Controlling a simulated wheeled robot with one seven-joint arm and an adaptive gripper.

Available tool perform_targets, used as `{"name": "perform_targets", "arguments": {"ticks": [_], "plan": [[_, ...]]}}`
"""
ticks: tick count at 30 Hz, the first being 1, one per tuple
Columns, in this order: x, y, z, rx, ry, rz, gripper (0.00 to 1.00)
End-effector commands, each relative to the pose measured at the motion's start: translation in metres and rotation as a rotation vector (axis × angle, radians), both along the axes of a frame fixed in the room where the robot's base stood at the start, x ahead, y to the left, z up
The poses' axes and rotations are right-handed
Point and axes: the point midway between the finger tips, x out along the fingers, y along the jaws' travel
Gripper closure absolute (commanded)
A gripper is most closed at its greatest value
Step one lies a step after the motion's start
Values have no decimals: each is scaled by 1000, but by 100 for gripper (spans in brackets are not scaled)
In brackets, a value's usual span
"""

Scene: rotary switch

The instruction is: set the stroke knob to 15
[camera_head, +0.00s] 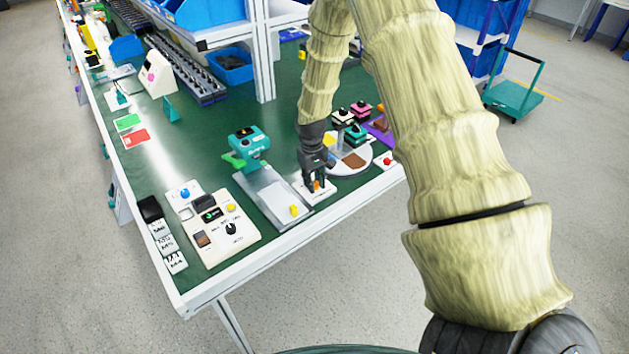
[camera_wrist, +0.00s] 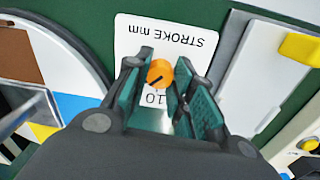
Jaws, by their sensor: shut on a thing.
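The stroke knob (camera_wrist: 160,73) is a small orange dial with a dark pointer line, on a white plate (camera_wrist: 135,30) lettered "STROKE mm", upside down in the wrist view. A "10" shows just below the knob there; other scale marks are hidden by my fingers. The pointer line runs toward the lower left in that view. My gripper (camera_wrist: 163,78) has its teal-padded fingers on both sides of the knob, shut on it. In the head view my gripper (camera_head: 316,183) points down over the plate (camera_head: 325,194) near the table's front edge.
A grey slide fixture (camera_head: 268,195) with a yellow block stands left of the plate. A round, coloured-sector disc (camera_head: 352,162) sits close on the right. A control panel (camera_head: 222,228) lies further left, and a red button box (camera_head: 386,161) at the right.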

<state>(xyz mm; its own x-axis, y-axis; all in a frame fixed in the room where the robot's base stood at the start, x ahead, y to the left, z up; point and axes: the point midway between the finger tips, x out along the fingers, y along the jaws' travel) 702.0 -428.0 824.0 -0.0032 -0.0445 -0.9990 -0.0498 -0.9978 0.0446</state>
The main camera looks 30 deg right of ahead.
Motion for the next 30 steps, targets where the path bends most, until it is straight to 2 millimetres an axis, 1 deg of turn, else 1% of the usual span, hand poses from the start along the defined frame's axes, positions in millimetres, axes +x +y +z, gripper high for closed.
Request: {"name": "perform_targets", "arguments": {"ticks": [9, 21, 22, 25, 26, 30], "plan": [[3, -1, 2, -1, -5, -78, 100], [3, -1, 2, -1, -7, -83, 100], [3, -1, 2, -1, -7, -83, 72], [3, -1, 2, -1, -6, -83, 54], [2, -1, 2, -1, -6, -83, 53], [2, -1, 1, -1, -4, -82, 53]]}}
